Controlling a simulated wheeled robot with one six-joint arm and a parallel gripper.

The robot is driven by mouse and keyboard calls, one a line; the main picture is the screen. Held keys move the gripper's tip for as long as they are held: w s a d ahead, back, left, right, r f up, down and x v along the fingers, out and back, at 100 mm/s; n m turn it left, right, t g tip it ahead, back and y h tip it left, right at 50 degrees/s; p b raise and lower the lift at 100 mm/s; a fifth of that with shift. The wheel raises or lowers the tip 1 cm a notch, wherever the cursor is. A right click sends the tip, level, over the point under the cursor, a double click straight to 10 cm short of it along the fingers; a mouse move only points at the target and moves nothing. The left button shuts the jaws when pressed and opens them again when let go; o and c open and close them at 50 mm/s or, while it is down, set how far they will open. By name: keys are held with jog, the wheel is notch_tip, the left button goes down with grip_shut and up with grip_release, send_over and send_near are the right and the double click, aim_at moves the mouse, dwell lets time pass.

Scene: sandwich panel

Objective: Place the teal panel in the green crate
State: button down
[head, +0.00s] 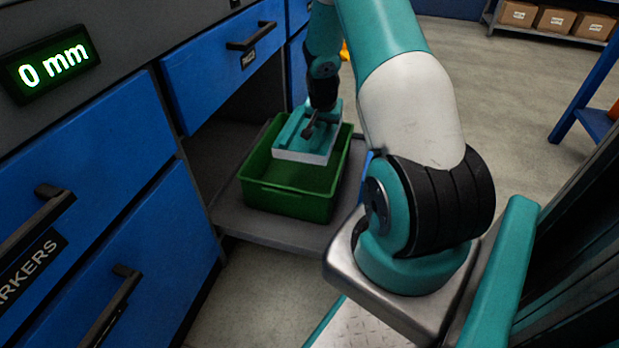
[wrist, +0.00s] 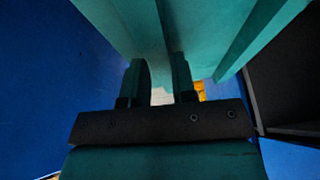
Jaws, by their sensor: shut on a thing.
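The teal panel (head: 291,133) has a teal top and a white lower edge. In the head view it is over the opening of the green crate (head: 290,205), roughly level, and overlaps the crate's far part and back rim. I cannot tell exactly how high it is above the crate floor. My gripper (head: 311,125) is shut on the panel from above. In the wrist view, the fingers of my gripper (wrist: 160,80) close on a ridge of the teal panel (wrist: 235,30), which fills the upper part. The crate does not clearly show there.
The crate stands on a low grey shelf (head: 265,232) in an open bay between blue drawers (head: 215,70) with black handles. A display (head: 52,66) reads 0 mm. Cardboard boxes (head: 555,20) sit on a far rack.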

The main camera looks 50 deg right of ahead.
notch_tip(320, 180, down, 18)
jog(key=b, duration=0.8)
jog(key=shift+d, duration=0.1)
jog(key=shift+r, duration=0.1)
jog(key=c, duration=0.9)
grip_release()
jog(key=shift+s, duration=0.1)
